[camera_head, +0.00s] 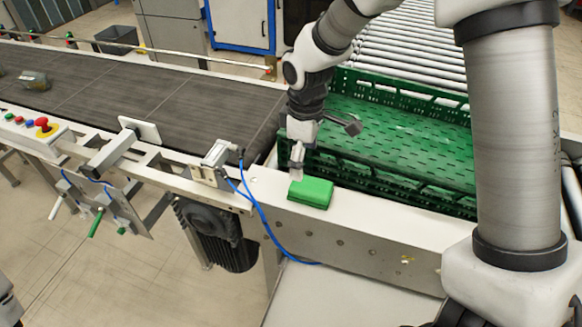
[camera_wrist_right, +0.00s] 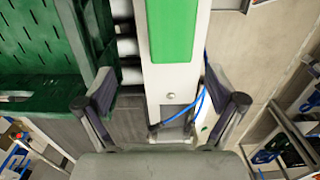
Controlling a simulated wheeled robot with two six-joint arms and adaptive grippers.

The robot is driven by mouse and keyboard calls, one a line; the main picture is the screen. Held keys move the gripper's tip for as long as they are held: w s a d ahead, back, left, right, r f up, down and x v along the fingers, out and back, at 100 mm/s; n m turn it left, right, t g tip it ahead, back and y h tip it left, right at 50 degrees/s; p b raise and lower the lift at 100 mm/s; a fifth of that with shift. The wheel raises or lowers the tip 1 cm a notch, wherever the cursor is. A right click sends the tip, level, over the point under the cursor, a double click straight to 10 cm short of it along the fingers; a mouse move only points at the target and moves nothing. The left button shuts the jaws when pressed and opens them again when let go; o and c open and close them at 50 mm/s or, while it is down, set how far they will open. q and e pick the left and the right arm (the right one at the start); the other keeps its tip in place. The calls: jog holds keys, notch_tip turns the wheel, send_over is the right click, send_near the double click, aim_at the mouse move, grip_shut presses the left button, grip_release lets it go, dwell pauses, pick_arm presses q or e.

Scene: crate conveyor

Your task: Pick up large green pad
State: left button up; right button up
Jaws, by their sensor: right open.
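The large green pad (camera_head: 311,192) lies flat on the white side rail of the conveyor, beside the green crate. It also shows in the right wrist view (camera_wrist_right: 173,28) at the top, running out of the picture. My right gripper (camera_head: 297,170) is just above and behind the pad in the head view. In the right wrist view its two fingers (camera_wrist_right: 165,88) are spread wide, one on each side of the rail, with nothing between them in their grip. Whether the fingers touch the rail I cannot tell. My left gripper does not show.
A green crate (camera_head: 455,205) stands on the rollers right behind the rail. A dark conveyor belt (camera_head: 120,85) runs to the left. A sensor bracket with a blue cable (camera_head: 246,200) stands left of the pad. A red button box (camera_head: 42,127) is far left.

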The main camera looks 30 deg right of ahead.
aim_at(307, 186)
jog(key=shift+w+f, duration=0.15)
jog(key=shift+f, duration=0.1)
jog(key=s+f, duration=0.1)
jog(key=s+f+p, duration=0.1)
jog(key=s, duration=0.1)
jog(key=shift+a+f, duration=0.15)
jog(key=f, duration=0.2)
jog(key=w+f, duration=0.1)
jog(key=f, duration=0.1)
jog(key=shift+w+f, duration=0.1)
jog(key=shift+f, duration=0.15)
jog(key=shift+r, duration=0.1)
jog(key=shift+s+a+r, duration=0.1)
jog(key=shift+s, duration=0.2)
jog(key=c, duration=0.4)
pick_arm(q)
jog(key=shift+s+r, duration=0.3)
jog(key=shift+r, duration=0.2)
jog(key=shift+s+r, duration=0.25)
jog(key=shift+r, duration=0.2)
pick_arm(e)
jog(key=shift+s, duration=0.1)
jog(key=c, duration=0.8)
jog(key=shift+o, duration=0.2)
